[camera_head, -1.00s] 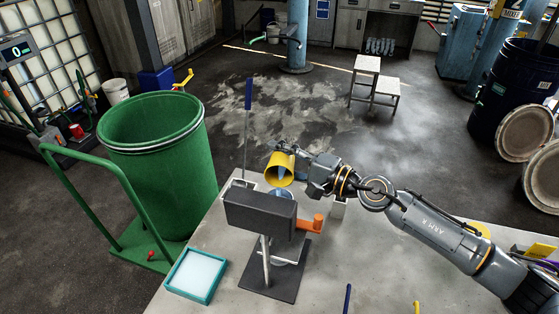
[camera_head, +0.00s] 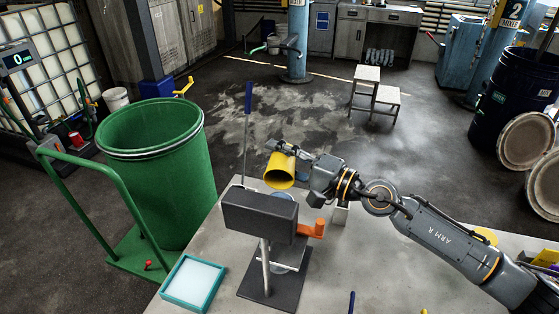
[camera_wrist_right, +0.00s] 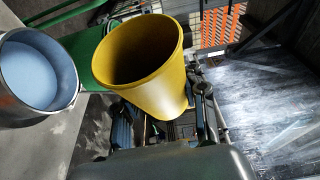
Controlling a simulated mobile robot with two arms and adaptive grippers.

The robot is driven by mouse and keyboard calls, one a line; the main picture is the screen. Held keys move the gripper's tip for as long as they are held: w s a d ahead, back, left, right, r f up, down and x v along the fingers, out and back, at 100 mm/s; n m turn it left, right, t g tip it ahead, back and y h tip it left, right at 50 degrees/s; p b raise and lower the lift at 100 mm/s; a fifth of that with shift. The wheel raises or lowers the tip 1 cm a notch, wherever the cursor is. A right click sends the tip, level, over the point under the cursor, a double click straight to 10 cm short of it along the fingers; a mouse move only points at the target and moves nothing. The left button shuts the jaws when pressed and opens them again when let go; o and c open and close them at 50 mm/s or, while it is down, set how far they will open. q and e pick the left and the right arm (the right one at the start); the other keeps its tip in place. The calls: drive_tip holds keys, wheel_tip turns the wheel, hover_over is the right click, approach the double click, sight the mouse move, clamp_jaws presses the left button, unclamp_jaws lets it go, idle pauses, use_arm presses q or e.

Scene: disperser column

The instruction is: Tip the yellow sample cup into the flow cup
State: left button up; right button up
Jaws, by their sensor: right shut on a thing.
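The yellow sample cup (camera_head: 279,171) is tipped on its side in the head view, above and behind the dark grey block of the stand (camera_head: 259,216). My right gripper (camera_head: 288,149) is shut on it. In the wrist view the yellow cup (camera_wrist_right: 140,60) shows its open mouth, and its inside looks empty. The flow cup (camera_wrist_right: 68,78) is a round metal cup beside it in the wrist view, with pale blue liquid inside. In the head view the block hides most of the flow cup. My left gripper is not in view.
A teal-rimmed tray (camera_head: 193,304) lies on the table's left part. An orange handle (camera_head: 313,229) sticks out right of the block. A blue-handled rod (camera_head: 248,100) stands behind. A green drum (camera_head: 155,170) on a cart is left of the table.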

drive_tip(key=shift+s+r+n+y+b, duration=0.2)
drive_tip(key=shift+r+n+y+b, duration=0.15)
drive_tip(key=shift+n+b, duration=0.45)
drive_tip(key=shift+r+b, duration=0.15)
drive_tip(key=shift+b, duration=0.3)
idle(0.9)
